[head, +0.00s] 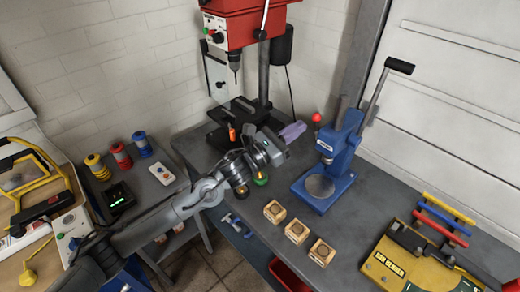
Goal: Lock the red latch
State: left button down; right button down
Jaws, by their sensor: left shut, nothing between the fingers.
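My left arm comes in from the left, and my left gripper (293,132) is over the bench between the drill press and the blue arbor press. Its purple-grey fingers are together with nothing between them. No part is plainly a red latch. A small orange-red upright piece (233,133) stands at the drill press table, just left of my wrist. A red ball knob (316,117) shows right of my fingertips, beside the blue press, with a gap in the picture. My wrist hides part of the drill press table. My right gripper is out of view.
The red drill press (237,22) stands behind my gripper. The blue arbor press (338,150) with its raised lever is to the right. Several wooden blocks (297,231) lie in front. A yellow bender (397,262) and coloured bars (440,218) are at right. Spools (120,155) stand left.

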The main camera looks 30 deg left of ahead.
pick_arm(q)
jog(key=r+b+v, duration=0.1)
jog(key=b+v, duration=0.2)
jog(key=v, duration=0.7)
jog(key=s+d+f+n+g+y+p, duration=0.2)
jog(key=s+f+n+y+p, duration=0.15)
jog(key=s+f+n, duration=0.45)
jog(key=s+d+f+n+g+y+p, duration=0.25)
jog(key=s+f+n+p, duration=0.25)
jog(key=s+f+n, duration=0.3)
jog(key=s+a+f+n+g+y, duration=0.1)
jog(key=s+f+n+g, duration=0.1)
jog(key=s+n, duration=0.3)
jog(key=s+a+f+n+g+y+p, duration=0.1)
jog(key=s+n+g, duration=0.3)
jog(key=n, duration=0.7)
jog(key=s+a+f+n+g+y+p, duration=0.1)
jog(key=s+a+f+n+g+y, duration=0.1)
jog(key=s+n, duration=0.5)
jog(key=shift+s+a+f+n+g+y, duration=0.4)
jog(key=shift+a+f+n+g, duration=0.3)
jog(key=shift+n+g, duration=0.4)
jog(key=shift+w+r, duration=0.1)
